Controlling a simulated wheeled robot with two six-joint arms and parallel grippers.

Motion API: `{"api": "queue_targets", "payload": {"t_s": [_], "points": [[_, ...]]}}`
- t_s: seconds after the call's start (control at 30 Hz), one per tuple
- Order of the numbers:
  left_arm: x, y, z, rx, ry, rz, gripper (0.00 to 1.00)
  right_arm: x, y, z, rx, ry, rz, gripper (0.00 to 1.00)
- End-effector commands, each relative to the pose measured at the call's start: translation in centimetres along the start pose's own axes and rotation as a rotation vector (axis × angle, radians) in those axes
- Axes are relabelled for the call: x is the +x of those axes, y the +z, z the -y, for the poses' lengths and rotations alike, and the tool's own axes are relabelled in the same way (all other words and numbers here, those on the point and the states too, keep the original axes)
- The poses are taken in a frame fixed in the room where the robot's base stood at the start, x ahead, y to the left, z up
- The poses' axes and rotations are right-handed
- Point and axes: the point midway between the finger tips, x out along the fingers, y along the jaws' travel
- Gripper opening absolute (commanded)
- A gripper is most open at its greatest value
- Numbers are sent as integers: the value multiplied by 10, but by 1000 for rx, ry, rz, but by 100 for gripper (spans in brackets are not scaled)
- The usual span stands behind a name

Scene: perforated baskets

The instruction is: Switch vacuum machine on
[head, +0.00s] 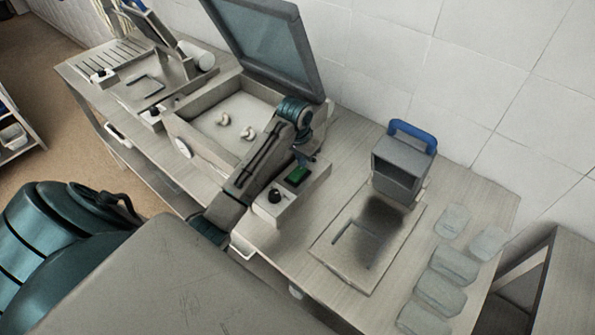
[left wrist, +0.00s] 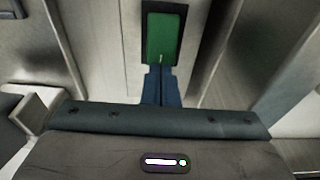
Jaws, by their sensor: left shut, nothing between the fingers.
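The vacuum machine (head: 176,126) stands on the bench with its glass lid (head: 262,42) raised. A few small pale pieces lie in its chamber. A control box (head: 306,190) beside it carries a green switch (head: 297,175) and a black knob (head: 275,195). My left gripper (head: 307,157) is over the box's far end, close to the green switch. In the left wrist view the blue fingers (left wrist: 161,80) are together and empty, with their tips at the near edge of the green switch (left wrist: 162,38). I cannot tell whether they touch it. My right gripper is not in view.
A grey device with a blue handle (head: 402,165) stands to the right on a plate (head: 335,262). Several clear bags (head: 440,290) lie at the bench's right end. Another machine (head: 140,80) is at the left. A tiled wall closes the back.

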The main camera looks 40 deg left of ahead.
Motion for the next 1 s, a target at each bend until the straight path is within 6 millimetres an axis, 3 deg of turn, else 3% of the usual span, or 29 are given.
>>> {"api": "queue_targets", "payload": {"t_s": [1.0], "points": [[16, 3, 0, 0, 0, 0, 0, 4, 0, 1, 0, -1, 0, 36]]}}
